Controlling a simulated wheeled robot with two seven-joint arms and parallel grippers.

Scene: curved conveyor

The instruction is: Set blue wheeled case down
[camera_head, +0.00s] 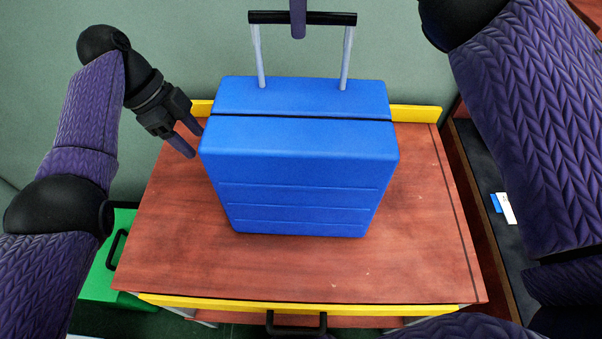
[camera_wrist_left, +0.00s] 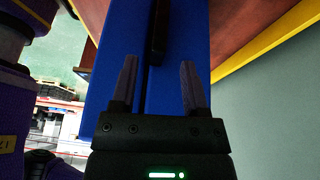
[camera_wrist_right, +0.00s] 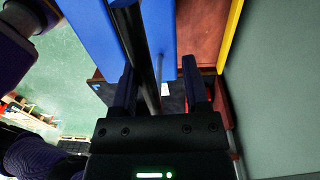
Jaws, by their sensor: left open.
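The blue wheeled case (camera_head: 300,140) stands upright on the reddish wooden top of a cart (camera_head: 200,260). Its black handle bar (camera_head: 275,17) is raised on two grey rods. My left gripper (camera_head: 196,142) is open beside the case's left side. In the left wrist view, the blue case (camera_wrist_left: 115,25) fills the space beyond the open fingers (camera_wrist_left: 158,62). One finger of my right gripper (camera_head: 298,18) shows at the handle bar; the rest is out of frame. In the right wrist view, the handle bar (camera_wrist_right: 132,45) passes between spread fingers (camera_wrist_right: 157,63), close to the left one.
The cart has yellow edge strips (camera_head: 300,304) and a black pull (camera_head: 296,325) at the front. Bare wood lies around the case. A green box (camera_head: 105,275) is at lower left. A dark surface with a white and blue item (camera_head: 506,208) runs along the right.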

